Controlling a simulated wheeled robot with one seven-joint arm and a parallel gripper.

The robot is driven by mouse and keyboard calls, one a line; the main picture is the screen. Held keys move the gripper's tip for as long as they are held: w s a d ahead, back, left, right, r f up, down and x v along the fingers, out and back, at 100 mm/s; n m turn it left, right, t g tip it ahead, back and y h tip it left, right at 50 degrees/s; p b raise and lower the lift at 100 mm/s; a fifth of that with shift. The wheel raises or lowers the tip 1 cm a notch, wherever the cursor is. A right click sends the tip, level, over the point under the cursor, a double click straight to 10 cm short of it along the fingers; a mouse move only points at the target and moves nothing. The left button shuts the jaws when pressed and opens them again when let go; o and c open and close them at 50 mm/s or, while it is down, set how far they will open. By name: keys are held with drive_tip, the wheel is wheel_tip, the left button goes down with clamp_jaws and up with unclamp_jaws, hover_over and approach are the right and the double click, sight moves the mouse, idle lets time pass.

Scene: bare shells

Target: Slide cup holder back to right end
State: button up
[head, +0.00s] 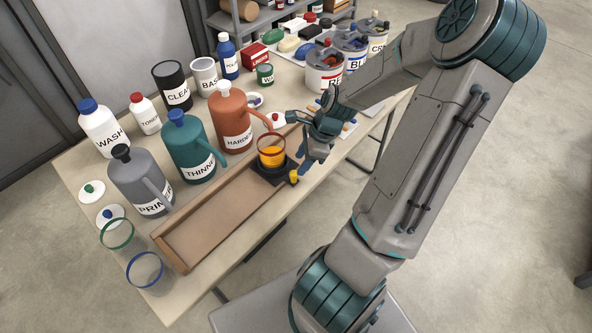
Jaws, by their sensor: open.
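The cup holder (265,174) is a dark, low square block. It sits in a long wooden tray (205,243) toward its far right end, with a long bare stretch of tray to its left. A clear cup (271,150) with a red-orange rim and orange liquid stands upright in the holder. A small yellow knob (293,177) shows at the holder's right side. My gripper (303,166) is open, pointing down just right of the holder and close to the knob. I cannot tell whether it touches the knob. My wrist hides the far right end of the tray.
Large jugs, grey (138,183), teal (188,150) and orange (231,120), stand close behind the tray. Two empty cups, green-rimmed (117,233) and blue-rimmed (145,270), stand at the tray's left end. Labelled paint containers (325,70) stand at the back right.

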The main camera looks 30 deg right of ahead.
sight(294, 173)
drive_tip(key=x, duration=0.5)
clamp_jaws()
